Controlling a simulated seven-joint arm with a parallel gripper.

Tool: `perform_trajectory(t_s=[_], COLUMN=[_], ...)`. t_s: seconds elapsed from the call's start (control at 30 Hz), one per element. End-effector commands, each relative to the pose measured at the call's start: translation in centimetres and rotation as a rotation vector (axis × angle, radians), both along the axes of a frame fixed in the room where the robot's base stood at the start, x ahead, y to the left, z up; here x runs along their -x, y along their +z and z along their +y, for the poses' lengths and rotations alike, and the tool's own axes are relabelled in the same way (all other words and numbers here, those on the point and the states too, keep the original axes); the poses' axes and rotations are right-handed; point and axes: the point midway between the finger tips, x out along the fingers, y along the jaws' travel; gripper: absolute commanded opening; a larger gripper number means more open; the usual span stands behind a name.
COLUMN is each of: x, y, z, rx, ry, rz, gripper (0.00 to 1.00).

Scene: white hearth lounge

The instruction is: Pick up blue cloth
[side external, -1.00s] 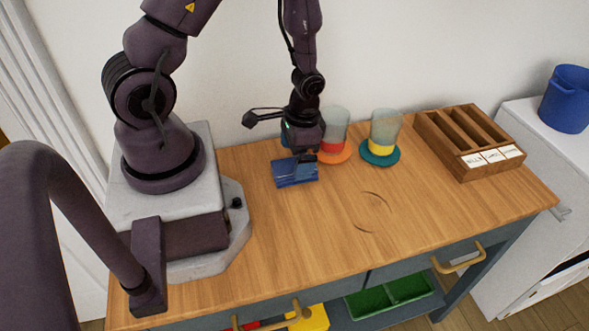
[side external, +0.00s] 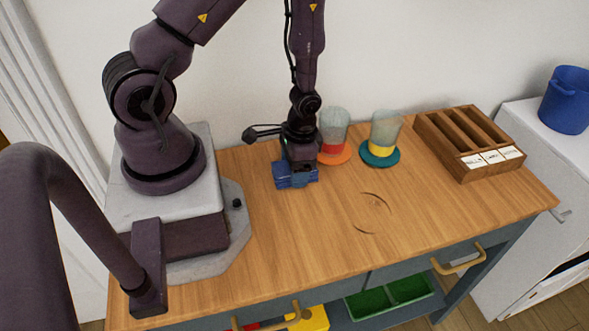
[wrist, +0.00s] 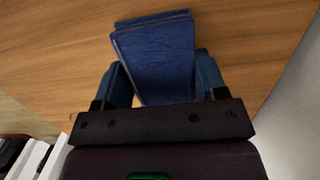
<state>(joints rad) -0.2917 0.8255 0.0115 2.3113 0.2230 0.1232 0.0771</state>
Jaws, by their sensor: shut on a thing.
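The blue cloth (side external: 285,180) is a folded stack lying on the wooden tabletop, left of the glasses. In the wrist view the cloth (wrist: 155,55) sits between the two fingers of my gripper (wrist: 165,85) and extends past their tips. My gripper (side external: 297,172) is shut on the cloth from above, with the cloth at table level. Whether the cloth is clear of the table cannot be told. The gripper hides part of the cloth in the side view.
A glass on an orange coaster (side external: 336,157) stands close to the right of my gripper. Another glass stands on a teal coaster (side external: 380,156). A wooden slotted box (side external: 468,142) is at the back right. The front and middle of the tabletop (side external: 300,235) are clear.

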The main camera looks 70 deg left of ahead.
Motion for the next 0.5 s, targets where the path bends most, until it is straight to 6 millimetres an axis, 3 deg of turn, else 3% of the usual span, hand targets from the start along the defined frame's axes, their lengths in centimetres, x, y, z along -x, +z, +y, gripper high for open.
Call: perform_trajectory(t_s=[0.27, 0.5], x=[-0.1, -0.2], y=[1.1, 4.7], z=[0.0, 0.1], rx=[0.0, -0.001], ry=[0.001, 0.001], rz=[-0.003, -0.007], gripper=[0.42, 0.42])
